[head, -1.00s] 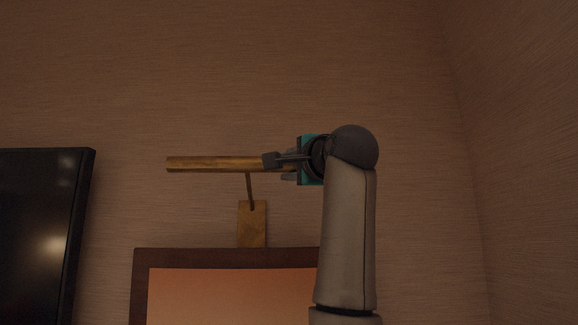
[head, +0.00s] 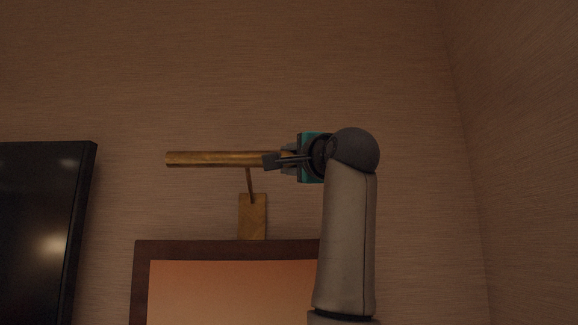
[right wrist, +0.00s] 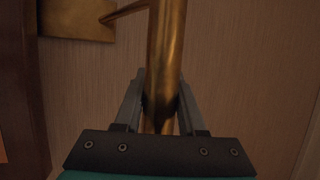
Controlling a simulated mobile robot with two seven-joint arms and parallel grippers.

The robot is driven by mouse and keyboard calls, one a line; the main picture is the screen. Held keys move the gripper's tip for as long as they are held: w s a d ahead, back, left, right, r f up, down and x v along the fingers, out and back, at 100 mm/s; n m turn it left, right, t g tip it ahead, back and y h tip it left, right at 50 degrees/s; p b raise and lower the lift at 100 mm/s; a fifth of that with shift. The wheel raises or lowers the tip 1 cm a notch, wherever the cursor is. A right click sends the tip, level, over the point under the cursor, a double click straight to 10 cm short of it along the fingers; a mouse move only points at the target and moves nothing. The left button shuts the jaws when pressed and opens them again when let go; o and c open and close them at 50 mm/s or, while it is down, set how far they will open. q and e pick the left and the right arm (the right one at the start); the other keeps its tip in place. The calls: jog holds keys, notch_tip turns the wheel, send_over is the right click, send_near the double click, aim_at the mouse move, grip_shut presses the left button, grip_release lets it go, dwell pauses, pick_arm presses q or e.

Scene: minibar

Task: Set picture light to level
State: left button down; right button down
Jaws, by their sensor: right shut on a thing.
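The picture light has a brass tube (head: 215,159) lying nearly level across the head view, on a thin arm above a brass wall plate (head: 252,216). The plate sits just above the framed picture (head: 190,249). My right gripper (head: 272,160) is shut on the right end of the tube, coming in from the right. In the right wrist view the tube (right wrist: 166,50) passes between the two fingers (right wrist: 160,100), and the plate (right wrist: 78,18) shows at top left. The tube's right tip is hidden by the gripper. My left gripper is not in view.
A black screen (head: 35,225) hangs on the wall at the left, apart from the light. A side wall (head: 520,150) meets the back wall at the right. The wall above the tube is clear.

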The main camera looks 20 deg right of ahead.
jog(key=shift+s+a+f+n+t+y+b, duration=0.15)
jog(key=shift+s+f+n+t+b, duration=0.15)
jog(key=shift+f+t+b, duration=0.45)
jog(key=shift+s+a+f+n+t+y+b, duration=0.15)
jog(key=shift+s+f+n+t+b, duration=0.15)
jog(key=shift+b, duration=0.8)
jog(key=shift+s+a+f+b, duration=0.1)
jog(key=shift+s+f+b, duration=0.15)
jog(key=shift+f+b, duration=0.3)
jog(key=shift+r, duration=0.15)
jog(key=c, duration=0.5)
grip_release()
jog(key=shift+s, duration=0.1)
jog(key=b+v, duration=0.6)
jog(key=v, duration=0.9)
jog(key=shift+b, duration=0.3)
